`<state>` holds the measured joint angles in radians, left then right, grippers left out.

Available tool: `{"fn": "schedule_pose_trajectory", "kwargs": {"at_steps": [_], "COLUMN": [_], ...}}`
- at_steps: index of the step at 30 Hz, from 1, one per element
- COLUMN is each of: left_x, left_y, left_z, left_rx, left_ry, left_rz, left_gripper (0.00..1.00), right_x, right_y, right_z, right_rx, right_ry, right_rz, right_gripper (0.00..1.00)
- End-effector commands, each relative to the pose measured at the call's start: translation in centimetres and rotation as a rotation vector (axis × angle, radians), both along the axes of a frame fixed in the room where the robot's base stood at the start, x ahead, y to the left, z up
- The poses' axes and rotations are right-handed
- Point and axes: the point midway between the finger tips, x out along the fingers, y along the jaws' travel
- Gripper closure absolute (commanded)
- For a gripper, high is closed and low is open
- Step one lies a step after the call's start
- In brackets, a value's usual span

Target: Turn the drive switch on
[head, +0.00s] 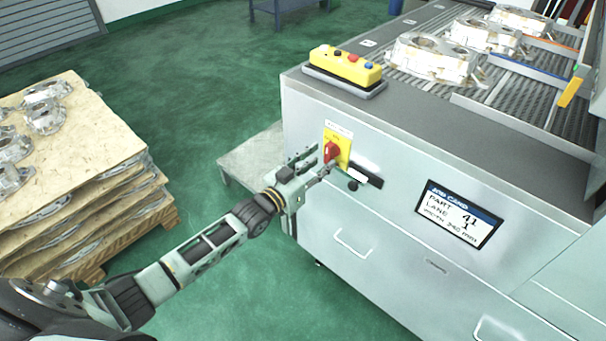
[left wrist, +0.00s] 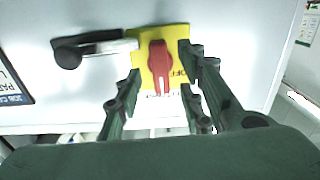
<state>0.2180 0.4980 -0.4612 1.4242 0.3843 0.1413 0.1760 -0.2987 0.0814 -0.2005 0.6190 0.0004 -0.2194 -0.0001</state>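The drive switch is a red rotary knob (head: 331,152) on a yellow plate (head: 344,144) on the machine's front panel. In the left wrist view the red knob (left wrist: 160,62) stands roughly upright in the picture on its yellow plate (left wrist: 177,36), with inverted "OFF" lettering at its right. My left gripper (head: 321,162) is at the panel by the knob. In the left wrist view its fingers (left wrist: 160,77) are apart, one to each side of the knob, with gaps visible; contact cannot be told. My right gripper is not in view.
A black-knobbed latch (head: 353,186) sits right beside the plate; it also shows in the left wrist view (left wrist: 67,57). A display (head: 459,213) and a drawer handle (head: 351,243) are on the same front. A yellow button box (head: 345,66) stands on top. Stacked castings (head: 45,115) are at left.

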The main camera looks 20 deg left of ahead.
Motion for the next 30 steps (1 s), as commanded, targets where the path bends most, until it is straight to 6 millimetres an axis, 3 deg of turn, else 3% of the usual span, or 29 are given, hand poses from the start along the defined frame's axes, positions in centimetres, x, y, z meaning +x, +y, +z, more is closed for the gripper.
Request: {"fn": "schedule_pose_trajectory", "kwargs": {"at_steps": [6,12,18,30], "left_x": [-4.7,-7.8,-9.0,-9.1], "left_y": [1.7,2.8,3.3,3.3], "left_z": [-0.2,-0.2,0.0,0.0], "left_rx": [0.002,0.002,0.002,0.000], "left_ry": [0.005,0.005,0.002,0.001], "left_rz": [0.000,0.000,0.000,0.000], "left_gripper": [0.64,0.64,0.64,0.64], "right_x": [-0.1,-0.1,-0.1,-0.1], "right_y": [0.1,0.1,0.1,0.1], "right_z": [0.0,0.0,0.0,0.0], "right_rx": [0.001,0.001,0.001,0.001], "right_ry": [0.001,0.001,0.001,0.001], "right_rz": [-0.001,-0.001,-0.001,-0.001], "right_gripper": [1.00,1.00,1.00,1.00]}}
